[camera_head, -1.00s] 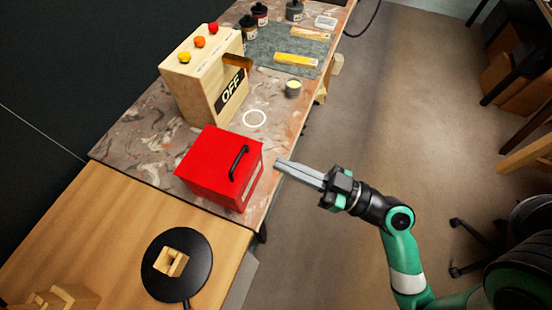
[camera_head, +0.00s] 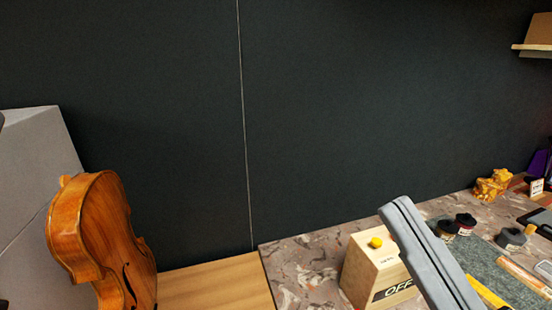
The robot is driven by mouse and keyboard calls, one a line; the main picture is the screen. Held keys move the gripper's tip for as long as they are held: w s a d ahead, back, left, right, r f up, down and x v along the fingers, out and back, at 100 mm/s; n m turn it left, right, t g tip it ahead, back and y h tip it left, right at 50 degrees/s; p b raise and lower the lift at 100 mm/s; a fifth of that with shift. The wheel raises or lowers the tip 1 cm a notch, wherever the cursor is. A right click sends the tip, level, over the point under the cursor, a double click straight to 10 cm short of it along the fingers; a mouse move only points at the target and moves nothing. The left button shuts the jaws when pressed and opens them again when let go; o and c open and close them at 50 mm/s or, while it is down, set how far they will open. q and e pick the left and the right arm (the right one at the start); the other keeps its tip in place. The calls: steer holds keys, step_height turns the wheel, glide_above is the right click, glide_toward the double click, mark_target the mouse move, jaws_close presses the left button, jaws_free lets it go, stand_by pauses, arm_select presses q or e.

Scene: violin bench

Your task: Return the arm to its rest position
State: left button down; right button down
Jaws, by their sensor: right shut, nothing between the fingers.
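My right gripper (camera_head: 398,208) shows at the lower right as two long grey fingers pressed together, with nothing between them. The fingers point up and to the left, and their tips stand out against the dark wall. The rest of that arm is below the frame. The fingers cover part of the wooden box (camera_head: 366,268) with a yellow button and an "OFF" label. I cannot tell how far they are from the box. My left gripper is not recognisable in view.
A violin (camera_head: 100,235) stands at the lower left beside a grey panel (camera_head: 35,165). A marbled bench top (camera_head: 305,262) holds dark jars (camera_head: 465,224), a grey mat (camera_head: 480,256) and a yellow figure (camera_head: 491,186). A dark wall (camera_head: 340,110) fills the back; a shelf (camera_head: 533,47) is upper right.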

steer(key=d+r+m+t+h+p, duration=0.1)
steer(key=d+r+m+t+h, duration=0.5)
steer(key=r+m+h, duration=0.5)
step_height(320, 180, up, 36)
steer(key=p, duration=3.7)
steer(key=shift+d+f+m+g, duration=0.15)
steer(key=shift+d+m+g, duration=0.15)
steer(key=shift+d+m, duration=0.1)
steer(key=shift+f, duration=0.1)
